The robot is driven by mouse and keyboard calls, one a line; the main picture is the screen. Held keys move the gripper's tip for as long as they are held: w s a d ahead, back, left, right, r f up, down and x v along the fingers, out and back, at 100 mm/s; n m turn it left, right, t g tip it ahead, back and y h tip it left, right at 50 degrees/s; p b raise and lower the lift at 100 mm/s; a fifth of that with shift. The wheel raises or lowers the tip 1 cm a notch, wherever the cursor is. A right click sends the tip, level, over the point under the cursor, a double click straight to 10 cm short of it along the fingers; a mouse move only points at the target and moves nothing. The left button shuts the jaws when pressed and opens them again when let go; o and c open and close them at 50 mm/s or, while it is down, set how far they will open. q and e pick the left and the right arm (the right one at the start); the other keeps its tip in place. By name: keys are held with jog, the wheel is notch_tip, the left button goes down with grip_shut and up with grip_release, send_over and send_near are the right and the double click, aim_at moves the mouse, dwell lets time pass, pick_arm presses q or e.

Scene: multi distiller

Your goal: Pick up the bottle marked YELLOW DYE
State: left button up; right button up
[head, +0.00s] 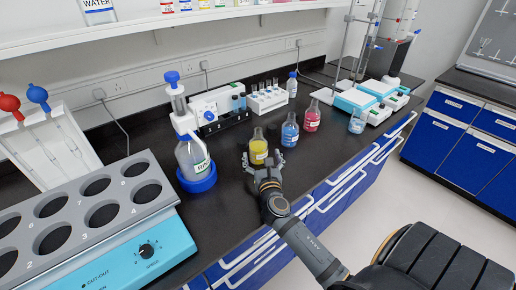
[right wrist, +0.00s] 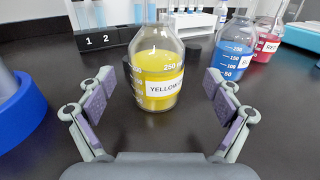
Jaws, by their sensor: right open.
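The bottle marked YELLOW (head: 258,150) is a clear glass bottle with yellow liquid and a white label, upright on the black bench. In the right wrist view the yellow bottle (right wrist: 156,72) stands ahead, centred between my fingers. The rest of its label is cut off at the curve. My right gripper (head: 263,162) reaches in from the front of the bench. It is open, with one finger on each side in the right wrist view (right wrist: 160,100), and nothing is held. The fingers appear apart from the glass. My left gripper is not in view.
A blue bottle (head: 290,133) and a red bottle (head: 312,119) stand just right of the yellow one. A dispenser bottle with a blue base (head: 197,180) is to its left. A small dark rack (right wrist: 105,40) and white devices are behind.

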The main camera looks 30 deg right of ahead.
aim_at(258, 146)
jog(key=shift+w+d+r, duration=0.1)
jog(key=shift+w+r, duration=0.15)
jog(key=shift+w, duration=0.1)
jog(key=x, duration=0.4)
jog(key=shift+w+f, duration=0.1)
jog(key=shift+w, duration=0.2)
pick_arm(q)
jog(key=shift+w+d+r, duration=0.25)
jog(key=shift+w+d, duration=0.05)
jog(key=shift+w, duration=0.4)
pick_arm(e)
jog(key=shift+c, duration=1.1)
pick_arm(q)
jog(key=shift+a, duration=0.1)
pick_arm(e)
jog(key=c, duration=1.4)
